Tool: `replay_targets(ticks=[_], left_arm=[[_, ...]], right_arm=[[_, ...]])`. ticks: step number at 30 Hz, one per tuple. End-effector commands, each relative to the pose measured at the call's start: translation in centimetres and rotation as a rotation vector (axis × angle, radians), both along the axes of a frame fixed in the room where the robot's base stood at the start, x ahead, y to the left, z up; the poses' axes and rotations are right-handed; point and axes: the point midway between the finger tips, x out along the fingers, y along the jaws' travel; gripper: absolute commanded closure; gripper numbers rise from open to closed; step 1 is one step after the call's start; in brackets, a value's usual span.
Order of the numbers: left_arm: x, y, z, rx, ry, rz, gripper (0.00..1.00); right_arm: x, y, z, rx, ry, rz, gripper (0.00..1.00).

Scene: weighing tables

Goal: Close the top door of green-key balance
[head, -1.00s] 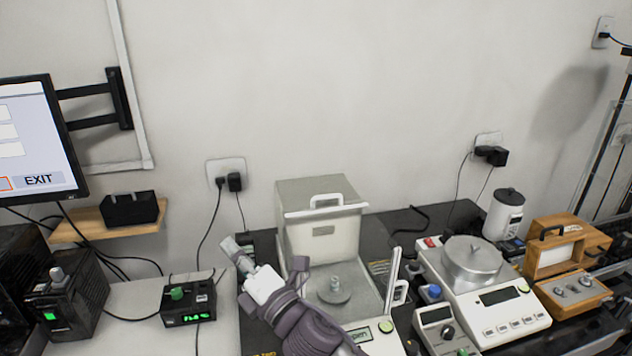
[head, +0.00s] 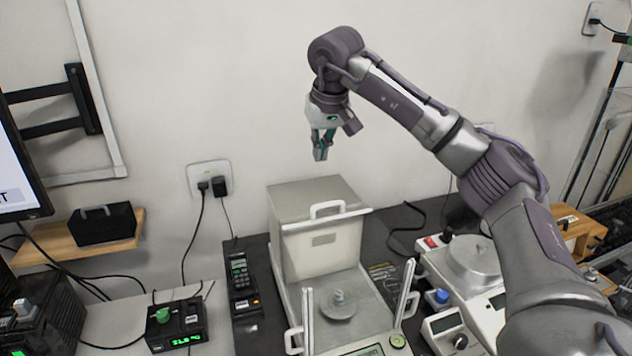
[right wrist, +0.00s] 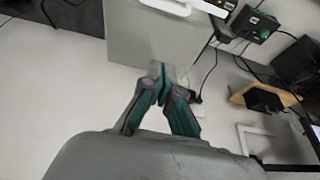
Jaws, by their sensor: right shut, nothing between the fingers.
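The green-key balance (head: 338,285) stands on the dark table, with a round green key (head: 398,341) at its front and a weighing pan (head: 338,306) inside. Its top door (head: 345,213), with a white handle (head: 327,208), appears slid back over the rear housing (head: 318,252); the space above the pan looks uncovered. My right gripper (head: 320,157) is shut and empty, pointing down above the back of the housing, apart from it. In the right wrist view the fingertips (right wrist: 160,68) show beside the housing, with the handle (right wrist: 168,6) at the top edge. My left gripper is not in view.
A black handset (head: 240,275) and a black box with a green knob (head: 177,323) stand left of the balance. A second balance (head: 470,262) stands on the right, partly hidden by my right arm. The wall is close behind.

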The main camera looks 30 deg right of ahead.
Motion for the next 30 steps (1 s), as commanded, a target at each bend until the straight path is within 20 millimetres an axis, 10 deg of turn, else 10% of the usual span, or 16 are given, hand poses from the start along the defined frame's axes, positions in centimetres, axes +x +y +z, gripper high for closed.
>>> replay_targets(ticks=[16, 30], left_arm=[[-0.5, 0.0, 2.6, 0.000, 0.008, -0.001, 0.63], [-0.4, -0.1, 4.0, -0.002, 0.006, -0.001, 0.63]], right_arm=[[3.2, -0.8, -9.2, -0.002, 0.008, 0.002, 1.00], [-0.6, 0.2, -10.0, 0.000, 0.001, 0.002, 1.00]])
